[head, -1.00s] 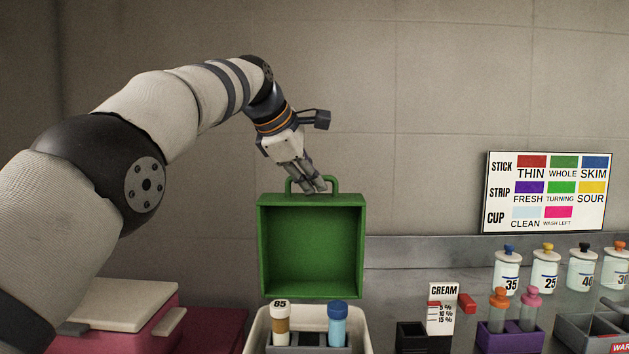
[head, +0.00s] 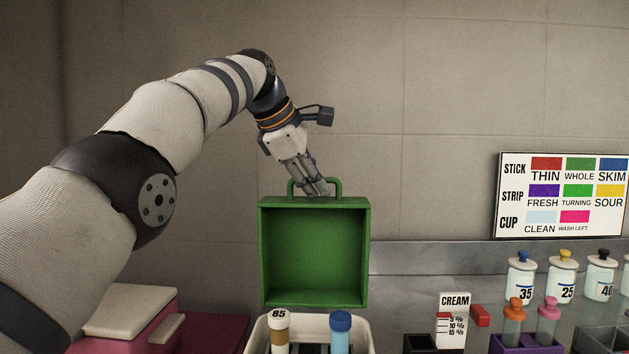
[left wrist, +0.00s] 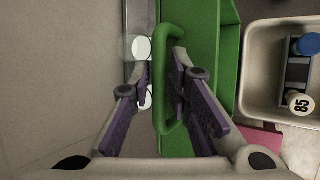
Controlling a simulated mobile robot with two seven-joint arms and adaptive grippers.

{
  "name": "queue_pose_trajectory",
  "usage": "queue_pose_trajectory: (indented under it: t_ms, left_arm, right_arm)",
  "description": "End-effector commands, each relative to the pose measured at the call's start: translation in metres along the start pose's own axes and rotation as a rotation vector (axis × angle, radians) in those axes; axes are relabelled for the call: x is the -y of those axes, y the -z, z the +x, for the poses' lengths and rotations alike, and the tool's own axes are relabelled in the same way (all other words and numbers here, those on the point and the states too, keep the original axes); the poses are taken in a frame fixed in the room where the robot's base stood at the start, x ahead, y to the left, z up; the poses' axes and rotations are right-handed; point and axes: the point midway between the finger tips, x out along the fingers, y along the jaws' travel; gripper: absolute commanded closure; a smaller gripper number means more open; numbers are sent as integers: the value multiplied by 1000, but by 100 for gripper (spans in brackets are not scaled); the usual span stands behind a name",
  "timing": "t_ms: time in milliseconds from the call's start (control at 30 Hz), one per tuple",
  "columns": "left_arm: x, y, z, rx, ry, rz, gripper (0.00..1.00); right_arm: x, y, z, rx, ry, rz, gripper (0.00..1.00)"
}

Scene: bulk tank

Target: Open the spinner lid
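The green spinner lid (head: 314,254) stands upright like a shallow open box, its hollow side facing me in the head view. Its handle (head: 333,186) is on the top edge. My left gripper (head: 318,191) is at this handle, reaching down from above. In the left wrist view, the fingers (left wrist: 163,72) are apart on either side of the green handle (left wrist: 166,115), with a visible gap on the left side. Contact on the right side is unclear. My right gripper is out of view. The lid's hinge is hidden behind the cream spinner (head: 258,333).
The spinner holds a tube marked 85 (head: 279,333) and a blue-capped tube (head: 340,333). A pink box with a cream lid (head: 130,298) is at left. A CREAM card (head: 453,318), a purple rack (head: 525,344) and several jars (head: 561,280) stand right. The wall is behind.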

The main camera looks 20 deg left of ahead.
Motion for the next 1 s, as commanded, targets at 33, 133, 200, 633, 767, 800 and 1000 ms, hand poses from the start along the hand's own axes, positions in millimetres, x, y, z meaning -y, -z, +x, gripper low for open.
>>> queue_pose_trajectory:
  t_ms: [33, 133, 200, 633, 767, 800, 1000]
  left_arm:
    - [1, 0, 1, -1, 3, 0, 82]
    - [1, 0, 0, -1, 2, 0, 82]
    - [0, 0, -6, 0, 1, 0, 82]
    - [0, 0, -106, 1, -3, 1, 82]
    - [0, 0, -118, 0, 0, 0, 82]
    - [0, 0, -120, 0, 0, 0, 82]
    - [1, 0, -120, 0, 0, 0, 82]
  right_arm:
    - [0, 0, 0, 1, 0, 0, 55]
    - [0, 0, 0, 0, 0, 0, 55]
    - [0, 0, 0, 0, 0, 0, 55]
    - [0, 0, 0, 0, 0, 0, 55]
    - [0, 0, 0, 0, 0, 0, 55]
    - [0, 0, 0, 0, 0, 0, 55]
    - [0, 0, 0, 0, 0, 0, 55]
